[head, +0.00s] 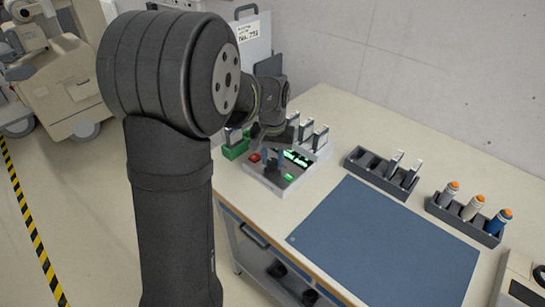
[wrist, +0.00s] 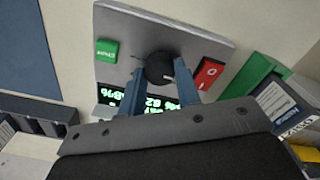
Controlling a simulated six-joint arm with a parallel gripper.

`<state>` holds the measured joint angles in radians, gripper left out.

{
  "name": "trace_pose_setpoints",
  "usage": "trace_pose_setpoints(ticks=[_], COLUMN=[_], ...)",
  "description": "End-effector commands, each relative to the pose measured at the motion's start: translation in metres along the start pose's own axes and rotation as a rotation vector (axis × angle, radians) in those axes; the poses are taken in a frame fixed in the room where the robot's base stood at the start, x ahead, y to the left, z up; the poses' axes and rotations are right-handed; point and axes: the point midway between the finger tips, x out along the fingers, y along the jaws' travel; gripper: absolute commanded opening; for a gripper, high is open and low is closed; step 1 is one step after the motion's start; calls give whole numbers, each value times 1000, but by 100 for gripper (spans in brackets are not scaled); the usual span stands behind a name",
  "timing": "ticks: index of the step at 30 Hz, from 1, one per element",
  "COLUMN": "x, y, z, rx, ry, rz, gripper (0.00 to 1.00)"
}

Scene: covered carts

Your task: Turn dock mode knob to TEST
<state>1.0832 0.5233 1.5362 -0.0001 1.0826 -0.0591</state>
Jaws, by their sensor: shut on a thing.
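The dock (head: 268,180) is a grey box near the table's left end, with a red button (head: 254,158), a green button (head: 288,178) and a lit green display (head: 297,158). In the wrist view the black round dock mode knob (wrist: 160,66) sits on the dock's panel (wrist: 172,25), between the green button (wrist: 107,50) and the red button (wrist: 207,72). My gripper (wrist: 160,84) is shut on the knob, with a blue finger on either side. A small light mark shows on the knob, but I cannot read its setting. The fingers partly cover the display.
A green holder (head: 236,149) stands left of the dock. A dark rack (head: 370,172) with light modules and a tray (head: 455,218) of orange-capped bottles stand to the right. A blue mat (head: 385,245) lies clear in front. A case with a label (head: 247,33) stands behind my arm.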

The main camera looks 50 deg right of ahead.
Motion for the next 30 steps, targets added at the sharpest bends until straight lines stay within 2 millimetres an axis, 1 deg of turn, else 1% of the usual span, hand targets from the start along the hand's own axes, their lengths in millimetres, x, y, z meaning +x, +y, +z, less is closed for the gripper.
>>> trace_pose_setpoints(ticks=[6, 19, 20, 21, 23, 30], x=[-1, -1, -1, -1, -1, 0], y=[0, 0, 0, 0, 0, 0], z=[0, -1, -1, -1, -1, 0], rx=[-50, -60, -60, -60, -60, -59], ry=[2, 3, 3, 3, 2, 1], rz=[0, 0, 0, 0, 0, 0], gripper=[8, 8, 32, 40, 52, 52])
